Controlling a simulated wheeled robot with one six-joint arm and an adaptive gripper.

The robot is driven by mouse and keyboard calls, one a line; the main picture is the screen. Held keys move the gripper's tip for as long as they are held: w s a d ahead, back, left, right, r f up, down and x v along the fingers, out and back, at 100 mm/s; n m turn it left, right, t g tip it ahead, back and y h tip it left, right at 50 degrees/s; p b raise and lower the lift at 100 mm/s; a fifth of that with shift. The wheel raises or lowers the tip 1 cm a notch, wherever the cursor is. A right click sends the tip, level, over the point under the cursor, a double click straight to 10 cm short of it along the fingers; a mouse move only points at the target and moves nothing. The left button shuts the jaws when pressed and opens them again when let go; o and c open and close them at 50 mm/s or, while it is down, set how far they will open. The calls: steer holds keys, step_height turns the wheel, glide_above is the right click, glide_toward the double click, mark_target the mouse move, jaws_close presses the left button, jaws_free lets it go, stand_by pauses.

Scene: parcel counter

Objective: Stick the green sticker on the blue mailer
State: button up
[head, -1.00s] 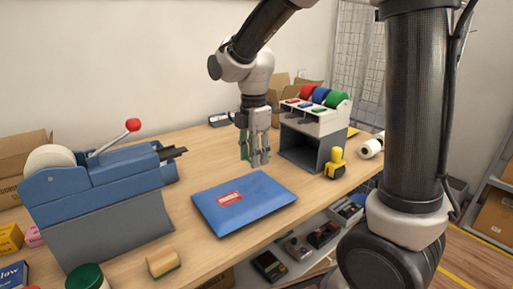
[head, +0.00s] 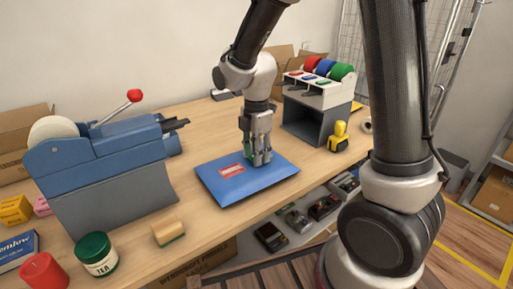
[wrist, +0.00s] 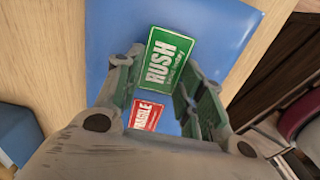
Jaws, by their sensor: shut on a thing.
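The blue mailer (head: 218,186) lies flat on the counter, with a red and white FRAGILE label (head: 232,170) on its top. My gripper (head: 260,160) points down over the mailer's far right part, its fingertips at or just above the surface. In the wrist view my gripper (wrist: 165,70) is shut on the green sticker (wrist: 168,58), which reads RUSH. The sticker is between the fingertips, over the blue mailer (wrist: 115,30) and beside the FRAGILE label (wrist: 146,115). I cannot tell whether it touches the mailer.
A blue machine (head: 105,165) with a red-knobbed lever stands on the left. A sticker dispenser (head: 315,105) with red, blue and green rolls stands behind right, near a yellow-handled tool (head: 339,137).

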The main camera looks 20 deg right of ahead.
steer(key=o, duration=0.7)
steer(key=shift+o, duration=0.2)
steer(key=shift+r, duration=2.75)
step_height(320, 180, up, 8)
